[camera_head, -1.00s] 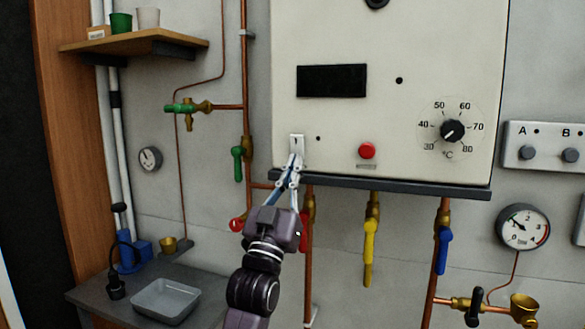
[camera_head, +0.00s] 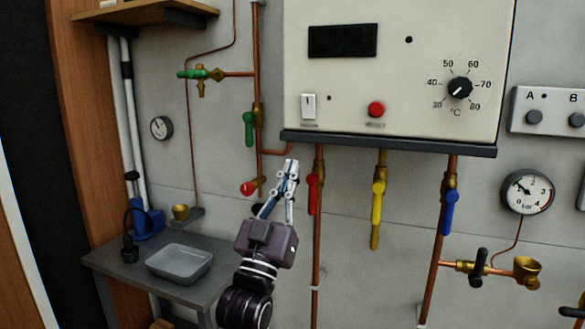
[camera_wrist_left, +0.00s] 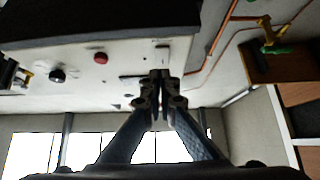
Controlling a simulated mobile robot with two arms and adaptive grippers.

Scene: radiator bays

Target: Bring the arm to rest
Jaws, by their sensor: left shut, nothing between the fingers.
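My left gripper (camera_head: 290,166) is shut and empty in the head view. It is raised in front of the wall, below the bottom edge of the boiler panel (camera_head: 345,90) and just left of the red lever valve (camera_head: 313,194). The white rocker switch (camera_head: 309,106) on the panel is above the fingertips, with a clear gap in the picture. In the left wrist view the fingers (camera_wrist_left: 160,76) meet at their tips, with the panel (camera_wrist_left: 125,62) beyond them. My right gripper is in neither view.
Yellow (camera_head: 377,215) and blue (camera_head: 450,211) lever valves hang on pipes to the right. A red knob (camera_head: 247,188) is close left of the gripper. A grey tray (camera_head: 179,263) sits on a low bench (camera_head: 110,262) at lower left. A pressure gauge (camera_head: 526,191) is at the right.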

